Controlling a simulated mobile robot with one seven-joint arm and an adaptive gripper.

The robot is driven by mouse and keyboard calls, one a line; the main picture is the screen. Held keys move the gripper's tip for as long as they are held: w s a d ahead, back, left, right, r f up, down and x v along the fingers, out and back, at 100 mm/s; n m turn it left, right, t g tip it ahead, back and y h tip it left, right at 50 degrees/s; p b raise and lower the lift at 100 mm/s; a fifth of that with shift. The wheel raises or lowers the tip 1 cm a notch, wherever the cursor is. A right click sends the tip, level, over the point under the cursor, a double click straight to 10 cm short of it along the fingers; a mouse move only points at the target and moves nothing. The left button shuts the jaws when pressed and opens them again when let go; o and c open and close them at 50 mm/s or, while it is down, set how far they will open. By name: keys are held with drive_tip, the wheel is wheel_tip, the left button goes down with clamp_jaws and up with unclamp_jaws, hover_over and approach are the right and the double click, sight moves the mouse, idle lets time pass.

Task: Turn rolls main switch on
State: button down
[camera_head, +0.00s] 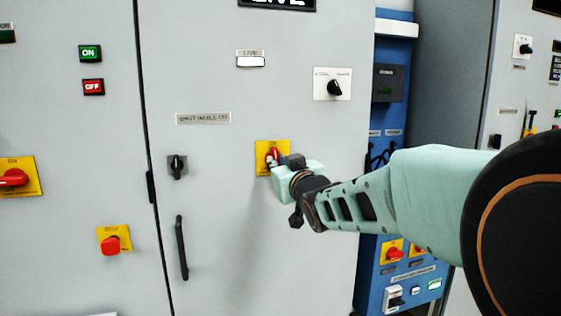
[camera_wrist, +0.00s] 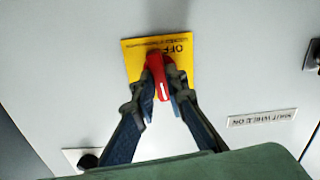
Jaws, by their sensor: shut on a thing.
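A red rotary switch handle (camera_head: 272,155) sits on a yellow plate (camera_head: 261,147) on the grey cabinet door. In the wrist view, the red handle (camera_wrist: 157,72) runs roughly along the picture's vertical, and the yellow plate (camera_wrist: 134,60) shows the word OFF upside down. My gripper (camera_head: 279,161) reaches the switch from the right. In the wrist view, the fingers of my gripper (camera_wrist: 160,93) are shut on the red handle from both sides. In the head view my gripper partly hides the handle.
A black rotary knob (camera_head: 177,166) and a black door handle (camera_head: 181,248) are left of the switch. A white-plated black switch (camera_head: 333,86) is above right. A red emergency button (camera_head: 110,245) is on the left panel. The door below the switch is clear.

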drive_tip(key=shift+m, duration=0.8)
drive_tip(key=c, duration=1.9)
unclamp_jaws()
drive_tip(key=shift+c, duration=0.2)
wheel_tip(320, 180, up, 10)
drive_tip(key=shift+r, duration=0.1)
